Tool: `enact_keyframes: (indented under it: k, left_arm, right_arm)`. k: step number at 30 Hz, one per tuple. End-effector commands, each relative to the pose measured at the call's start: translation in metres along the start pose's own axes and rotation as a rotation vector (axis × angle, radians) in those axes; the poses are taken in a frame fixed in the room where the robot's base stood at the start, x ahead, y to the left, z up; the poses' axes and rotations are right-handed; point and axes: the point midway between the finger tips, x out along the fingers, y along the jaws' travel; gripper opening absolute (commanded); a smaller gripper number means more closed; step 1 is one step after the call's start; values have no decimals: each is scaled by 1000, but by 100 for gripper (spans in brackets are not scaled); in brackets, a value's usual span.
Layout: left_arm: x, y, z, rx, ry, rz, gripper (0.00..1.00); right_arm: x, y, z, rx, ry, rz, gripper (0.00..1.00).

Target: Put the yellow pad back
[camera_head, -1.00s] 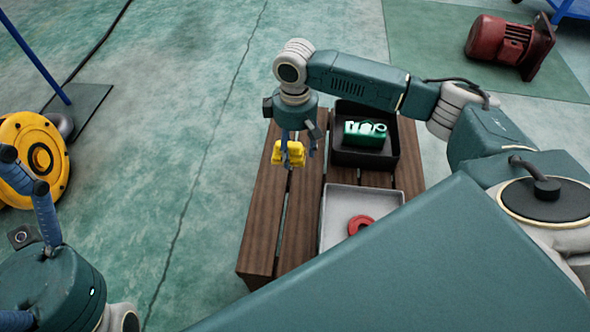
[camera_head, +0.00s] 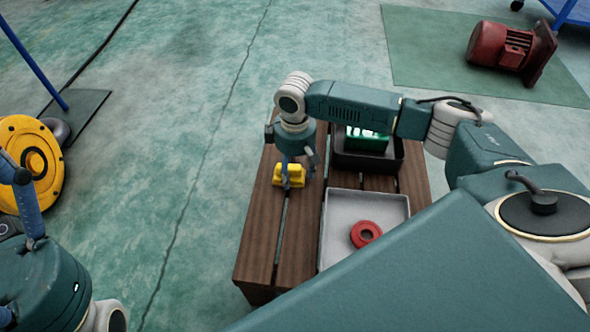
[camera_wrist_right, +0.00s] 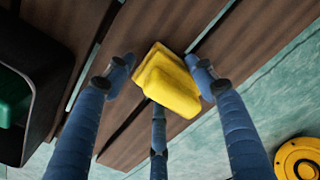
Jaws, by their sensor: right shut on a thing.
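The yellow pad (camera_head: 289,177) is a small stepped block at the left side of the wooden slatted bench (camera_head: 258,238). My right gripper (camera_head: 290,162) points down and is shut on the pad from above. In the right wrist view the pad (camera_wrist_right: 168,82) sits between the blue fingers, with bench slats behind it. The pad is at or just above the slats; I cannot tell whether it touches them. My left gripper (camera_head: 28,190) shows partly at the left edge, away from the bench; its fingers are not clear enough to read.
A grey tray (camera_head: 334,225) with a red ring (camera_head: 366,234) is on the bench. Behind it is a black bin (camera_head: 396,160) with a green object (camera_head: 366,140), partly hidden by my right arm. A yellow disc (camera_head: 48,150) stands left; a red motor (camera_head: 505,47) lies far right.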

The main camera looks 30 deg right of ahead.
Motion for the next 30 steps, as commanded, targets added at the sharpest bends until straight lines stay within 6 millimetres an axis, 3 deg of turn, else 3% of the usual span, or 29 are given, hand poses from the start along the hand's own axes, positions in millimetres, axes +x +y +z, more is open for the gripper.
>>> enact_keyframes:
  k: [1, 3, 14, 17, 20, 26, 29, 30]
  left_arm:
    - [-1, 0, 0, -1, -6, -2, 80]
    - [-2, 0, 1, -1, -7, -2, 80]
    - [-4, 0, 1, -1, -8, -2, 80]
    - [5, 0, 0, -1, -1, 1, 80]
    - [-2, -1, 0, -5, -46, -15, 80]
    - [20, -1, -6, -7, -55, -21, 80]
    - [29, -3, 14, -2, -144, -22, 80]
    - [25, -3, 24, 0, -184, -22, 80]
  right_arm:
    - [1, 0, 0, 0, -1, -1, 59]
    - [1, 0, 0, 0, -1, 0, 73]
    - [-1, 0, 0, 0, 1, 1, 74]
    - [-14, 0, -1, 1, 2, 1, 74]
    - [-32, 0, 0, 0, 1, 0, 74]
    - [-83, 0, -1, 0, 2, 0, 74]
    - [-108, 0, -1, 1, 2, 0, 74]
    - [-106, 0, 0, 1, -1, -1, 74]
